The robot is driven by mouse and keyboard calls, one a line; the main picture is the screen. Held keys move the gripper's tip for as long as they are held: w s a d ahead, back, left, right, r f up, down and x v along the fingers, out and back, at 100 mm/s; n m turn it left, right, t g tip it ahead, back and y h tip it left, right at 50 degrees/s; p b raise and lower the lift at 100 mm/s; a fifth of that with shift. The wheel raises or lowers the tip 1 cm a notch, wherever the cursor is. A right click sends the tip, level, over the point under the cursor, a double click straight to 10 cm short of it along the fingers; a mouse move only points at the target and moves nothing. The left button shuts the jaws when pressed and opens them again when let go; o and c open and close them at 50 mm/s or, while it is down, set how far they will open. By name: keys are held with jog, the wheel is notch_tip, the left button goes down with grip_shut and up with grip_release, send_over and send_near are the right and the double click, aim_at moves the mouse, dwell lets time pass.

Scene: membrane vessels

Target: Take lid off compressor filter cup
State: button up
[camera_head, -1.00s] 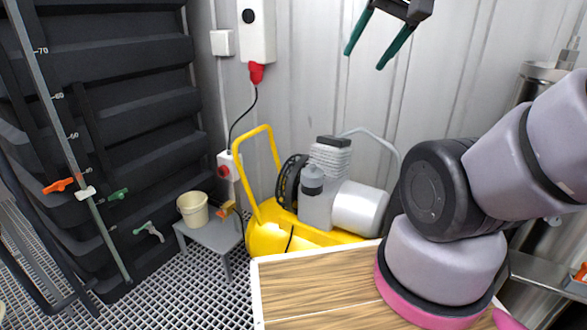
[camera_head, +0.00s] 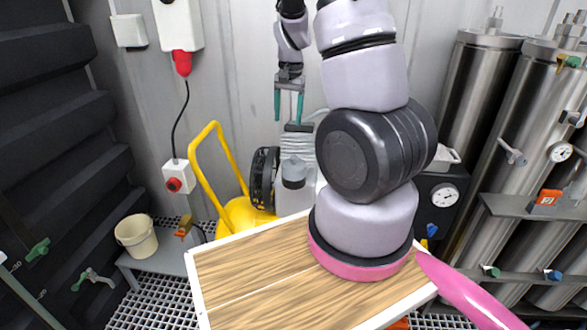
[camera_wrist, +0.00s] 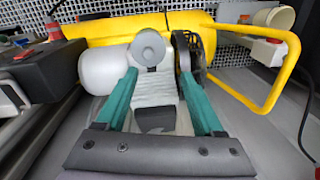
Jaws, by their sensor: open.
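The compressor (camera_head: 285,197) is a pale grey block on a yellow frame, behind the wooden board. A small grey cylinder with a rounded top (camera_head: 294,170), seemingly the filter cup with its lid, stands on its front. In the wrist view, the round grey top (camera_wrist: 148,46) lies beyond the fingertips, a little left of the middle between them. My gripper (camera_head: 288,110) has green fingers pointing down above the compressor. It is open and empty, apart from the cup. In the wrist view, my gripper (camera_wrist: 156,76) spans the ribbed pale housing.
A yellow handle (camera_head: 205,165) and a black wheel (camera_head: 263,178) stand left of the cup. A white tank (camera_wrist: 106,70) lies beside it in the wrist view. A wooden board (camera_head: 250,275) lies in front. A cream bucket (camera_head: 136,236) stands on a stool; steel vessels (camera_head: 475,90) stand right.

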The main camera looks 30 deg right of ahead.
send_over(294, 157)
jog(key=shift+g+h, duration=0.3)
jog(key=f, duration=0.8)
jog(key=shift+a, duration=0.2)
jog(key=shift+d+f, duration=0.2)
jog(key=shift+f, duration=2.95)
jog(key=shift+w, duration=0.1)
jog(key=shift+c, duration=0.3)
grip_shut()
